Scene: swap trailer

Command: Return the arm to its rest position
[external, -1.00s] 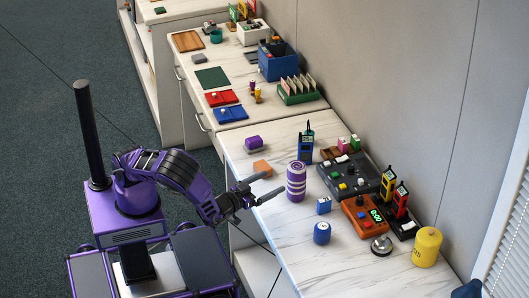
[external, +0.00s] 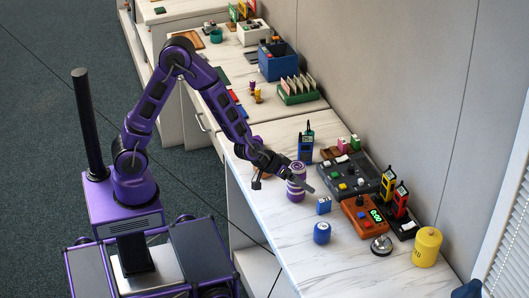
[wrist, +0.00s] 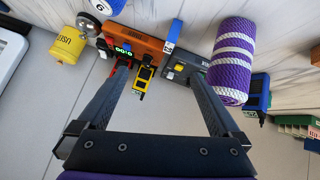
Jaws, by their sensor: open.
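My arm arches high over the counter edge, its elbow well above my base. My gripper (external: 284,186) points down at the counter, open, with nothing between its fingers. In the external view, one finger crosses in front of the purple-and-white striped cylinder (external: 297,170), which stands upright on the counter. In the wrist view, the two fingers (wrist: 157,70) are spread apart, and the striped cylinder (wrist: 232,50) is to the right of the right finger. I cannot tell whether the finger touches it.
On the counter (external: 285,250) stand a blue radio (external: 305,143), a dark control panel (external: 350,176), an orange timer (external: 364,216), a small blue box (external: 324,205), a blue can (external: 321,233) and a yellow can (external: 427,247). The wall is behind. The counter's front is clear.

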